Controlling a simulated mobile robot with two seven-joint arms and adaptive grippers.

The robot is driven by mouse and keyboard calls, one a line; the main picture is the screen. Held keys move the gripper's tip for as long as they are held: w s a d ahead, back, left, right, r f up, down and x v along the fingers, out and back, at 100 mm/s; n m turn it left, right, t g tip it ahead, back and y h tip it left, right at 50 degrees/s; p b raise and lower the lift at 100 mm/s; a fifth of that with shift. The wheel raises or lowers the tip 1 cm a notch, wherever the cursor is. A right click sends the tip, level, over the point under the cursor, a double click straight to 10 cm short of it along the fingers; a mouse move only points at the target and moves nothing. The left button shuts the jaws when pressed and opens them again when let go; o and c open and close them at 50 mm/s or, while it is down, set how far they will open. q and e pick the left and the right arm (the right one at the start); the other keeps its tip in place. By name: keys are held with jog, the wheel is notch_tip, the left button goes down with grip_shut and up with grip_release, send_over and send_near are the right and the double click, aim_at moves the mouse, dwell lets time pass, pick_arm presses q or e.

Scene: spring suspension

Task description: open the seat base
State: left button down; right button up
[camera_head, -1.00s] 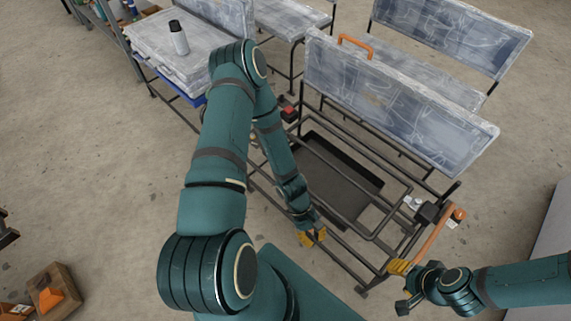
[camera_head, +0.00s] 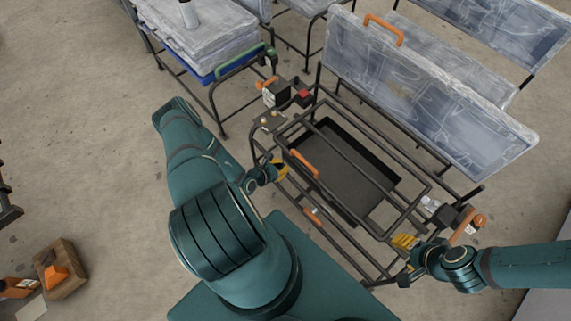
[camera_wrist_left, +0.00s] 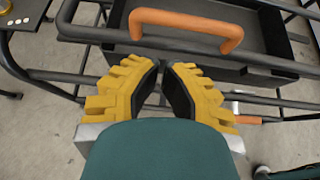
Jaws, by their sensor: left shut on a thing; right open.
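The seat base is a black tubular frame (camera_head: 432,186) with a dark tray (camera_head: 345,170) inside. An orange handle (camera_head: 303,163) stands at its near left side and shows beyond the fingers in the left wrist view (camera_wrist_left: 186,26). My left gripper (camera_head: 280,170) is at the frame's near left corner, beside the handle, not around it. Its yellow fingers (camera_wrist_left: 166,84) are close together over the frame's dark tubes, shut on what looks like a dark tube; the contact is partly hidden. My right gripper (camera_head: 404,242) is open by the frame's near right corner, close to an orange lever (camera_head: 468,229).
A grey upright seat back (camera_head: 430,95) stands behind the frame. A second rack (camera_head: 214,100) with grey cushions is at upper left. A red part (camera_head: 304,96) sits at the frame's left end. A wooden box (camera_head: 62,272) is on the floor at lower left.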

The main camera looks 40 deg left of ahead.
aim_at(295, 161)
pick_arm(q)
jog(key=b+x, duration=0.2)
jog(key=x, duration=0.6)
jog(key=shift+w+f, duration=0.1)
jog(key=shift+w, duration=0.05)
pick_arm(e)
jog(key=f, duration=0.3)
jog(key=shift+w, duration=0.3)
jog(key=shift+r, duration=0.2)
